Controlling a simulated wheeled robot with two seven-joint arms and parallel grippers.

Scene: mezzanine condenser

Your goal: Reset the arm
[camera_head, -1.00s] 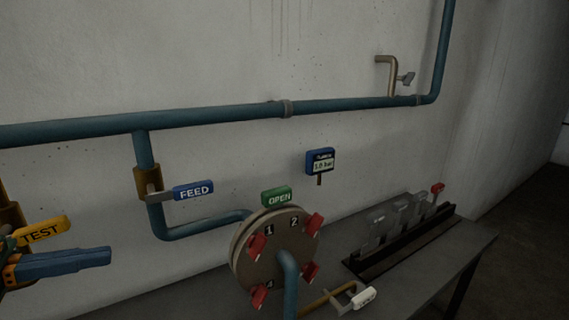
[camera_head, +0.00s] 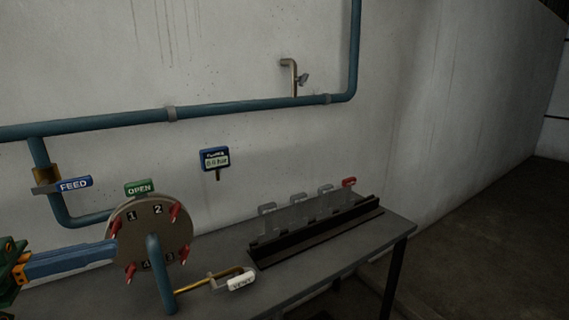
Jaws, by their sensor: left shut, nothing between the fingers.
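My left gripper (camera_head: 112,251), with blue fingers, comes in from the lower left. It is shut and empty. Its tips overlap the left edge of the round plate (camera_head: 142,230) in the picture; I cannot tell whether they touch. The plate carries numbers and several red clamps (camera_head: 175,212). A blue pipe (camera_head: 160,280) stands in front of its lower part. My right gripper is not in view.
A blue FEED handle (camera_head: 74,184) and a green OPEN tag (camera_head: 138,188) sit near the plate. A gauge (camera_head: 215,159) hangs on the wall. A white VENT handle (camera_head: 241,281) and a dark rack (camera_head: 315,234) with clear plates are on the grey bench (camera_head: 390,232). Floor at right is clear.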

